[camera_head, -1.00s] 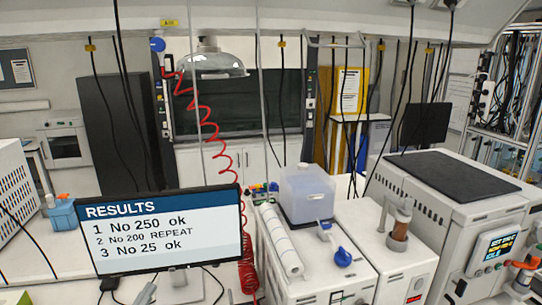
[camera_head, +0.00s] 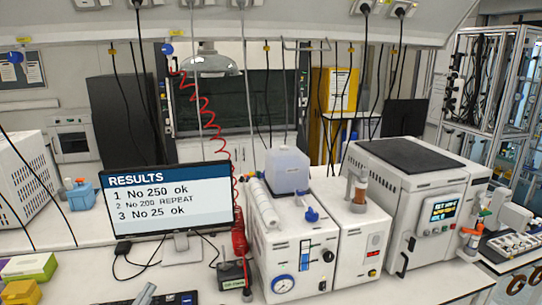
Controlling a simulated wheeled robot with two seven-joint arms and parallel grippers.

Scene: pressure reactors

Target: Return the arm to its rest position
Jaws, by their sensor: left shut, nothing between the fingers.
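My left gripper (camera_head: 145,295) shows only as a small grey tip at the bottom edge, left of centre. It looks shut and holds nothing visible. The rest of my left arm is out of view. My right gripper is not in view.
A monitor (camera_head: 168,198) reads "RESULTS", with No 200 marked REPEAT. White instruments with a gauge (camera_head: 282,284) and a large screened instrument (camera_head: 440,211) fill the bench to its right. Green (camera_head: 28,267) and orange (camera_head: 22,291) boxes lie at left. Bench at front right is clear.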

